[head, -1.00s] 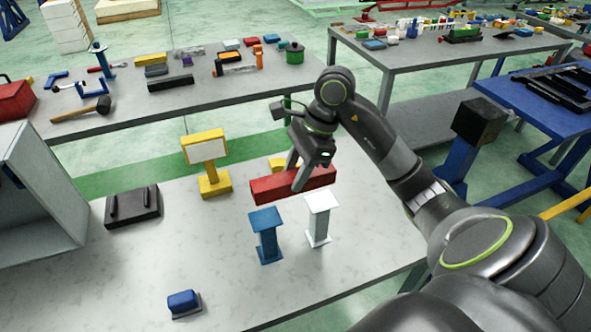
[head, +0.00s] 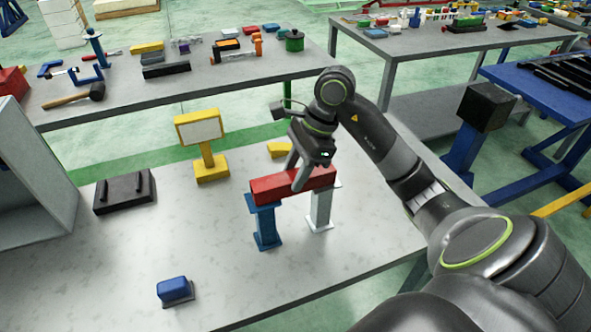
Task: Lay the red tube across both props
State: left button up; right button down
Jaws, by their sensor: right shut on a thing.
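The red tube (head: 268,188) is a square-section bar, lying level over the tops of the blue prop (head: 266,226) and the white prop (head: 319,211). Both props stand upright on the grey table. The tube's left end is over the blue prop and its right end over the white prop; I cannot tell whether it rests on them or hovers just above. My right gripper (head: 298,176) is shut on the tube near its middle, from above. The finger on the far side is partly hidden. My left gripper is not in view.
A yellow stand with a white plate (head: 204,143) is behind the props, with a yellow block (head: 281,149) near it. A black tray with handles (head: 125,192), a grey open box (head: 38,195) and a blue block (head: 173,289) are at the left.

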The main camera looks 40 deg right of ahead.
jog(key=c, duration=0.9)
grip_release()
jog(key=shift+o, duration=0.7)
jog(key=o, duration=0.4)
jog(key=shift+r, duration=0.15)
jog(key=shift+r+p, duration=3.9)
jog(key=shift+p, duration=0.15)
jog(key=shift+s+f, duration=0.1)
